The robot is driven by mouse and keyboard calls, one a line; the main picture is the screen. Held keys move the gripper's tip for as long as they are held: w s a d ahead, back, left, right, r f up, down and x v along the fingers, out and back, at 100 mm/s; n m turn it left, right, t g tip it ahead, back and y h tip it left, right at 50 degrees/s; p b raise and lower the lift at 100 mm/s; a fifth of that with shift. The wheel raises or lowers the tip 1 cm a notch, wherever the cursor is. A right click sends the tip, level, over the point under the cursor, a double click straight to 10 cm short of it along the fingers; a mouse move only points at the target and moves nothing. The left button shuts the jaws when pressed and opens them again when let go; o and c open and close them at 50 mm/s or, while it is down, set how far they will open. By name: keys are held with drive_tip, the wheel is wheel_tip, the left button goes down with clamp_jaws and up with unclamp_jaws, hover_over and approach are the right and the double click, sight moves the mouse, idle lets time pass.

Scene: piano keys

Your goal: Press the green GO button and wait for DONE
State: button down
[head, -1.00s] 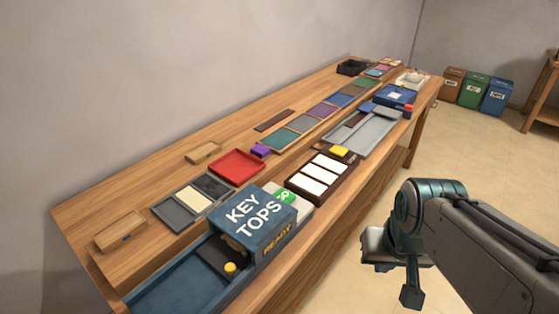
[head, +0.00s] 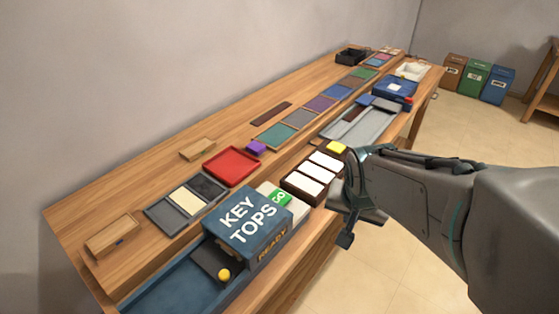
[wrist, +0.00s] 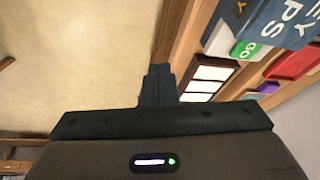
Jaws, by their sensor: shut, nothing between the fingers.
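The green GO button (head: 280,198) sits on a pale box beside the blue KEY TOPS box (head: 247,219), on the bench's front part. It also shows in the wrist view (wrist: 246,50), right of and above my fingers. The KEY TOPS box front reads READY (head: 272,244). My gripper (head: 346,240) is shut and empty, in front of the bench's front edge, to the right of the button and apart from it. In the wrist view my shut fingers (wrist: 158,72) point toward the bench edge.
A dark tray with white keys (head: 315,175) and a yellow block (head: 337,147) lie right of the button, close to my arm. A red tray (head: 231,166) and a grey tray (head: 187,203) lie behind. Open floor lies right.

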drive_tip(key=w+a+m+p, duration=0.2)
drive_tip(key=w+m, duration=0.1)
drive_tip(key=w, duration=0.3)
drive_tip(key=m+t+y+p, duration=0.4)
drive_tip(key=m+y+p, duration=0.25)
drive_tip(key=m, duration=0.65)
hover_over(275, 194)
drive_tip(key=s+d, duration=0.2)
drive_tip(key=f, duration=0.2)
drive_tip(key=shift+s+a+h, duration=0.15)
drive_tip(key=shift+s+h, duration=0.05)
drive_tip(key=shift+h, duration=0.05)
wheel_tip(275, 194, down, 9)
drive_tip(key=b, duration=0.8)
drive_tip(key=shift+r, duration=0.1)
drive_tip(key=shift+s+f+b, duration=0.2)
drive_tip(key=shift+f+b, duration=0.15)
drive_tip(key=shift+f, duration=0.05)
